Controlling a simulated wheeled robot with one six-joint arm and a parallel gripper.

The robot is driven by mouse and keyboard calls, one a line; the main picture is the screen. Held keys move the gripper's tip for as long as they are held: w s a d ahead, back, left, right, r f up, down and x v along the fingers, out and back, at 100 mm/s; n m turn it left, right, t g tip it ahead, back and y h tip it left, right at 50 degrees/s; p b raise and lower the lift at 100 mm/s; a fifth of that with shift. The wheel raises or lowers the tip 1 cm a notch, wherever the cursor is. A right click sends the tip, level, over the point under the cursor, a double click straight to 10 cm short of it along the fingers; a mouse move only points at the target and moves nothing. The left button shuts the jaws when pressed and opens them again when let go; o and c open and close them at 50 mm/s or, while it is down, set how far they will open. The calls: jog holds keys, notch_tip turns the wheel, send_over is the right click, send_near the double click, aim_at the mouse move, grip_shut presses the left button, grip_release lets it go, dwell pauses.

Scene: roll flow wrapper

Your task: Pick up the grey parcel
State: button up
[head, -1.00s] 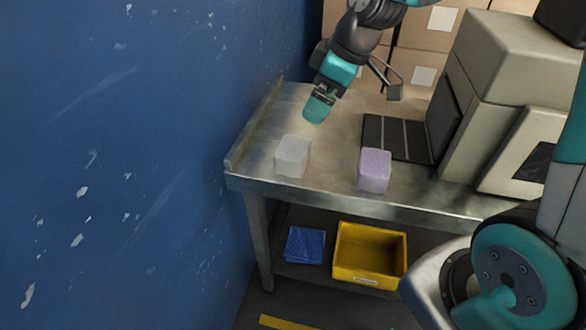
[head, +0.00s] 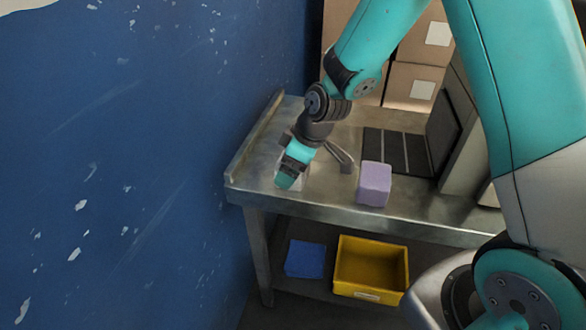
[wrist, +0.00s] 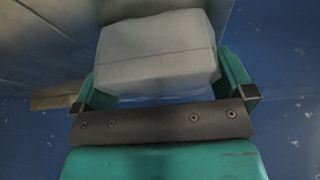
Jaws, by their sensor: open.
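The grey parcel (wrist: 158,50) is a pale block with a seam line across it. In the wrist view it lies between the two spread fingers of my gripper (wrist: 165,92), one at each side of it. In the head view my gripper (head: 290,178) is down at the left end of the metal table and covers most of the grey parcel (head: 305,175). The jaws are open. I cannot tell whether either finger touches the parcel.
A lilac parcel (head: 374,184) stands to the right on the metal table (head: 330,198). A machine with a dark conveyor (head: 396,150) is behind it. A blue wall (head: 130,150) borders the left.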

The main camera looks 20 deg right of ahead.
jog(key=shift+w+a+f, duration=0.15)
jog(key=shift+a+f, duration=0.05)
jog(key=shift+f, duration=0.35)
jog(key=c, duration=0.8)
jog(key=shift+r, duration=0.1)
jog(key=shift+c, duration=0.2)
jog(key=shift+r, duration=0.1)
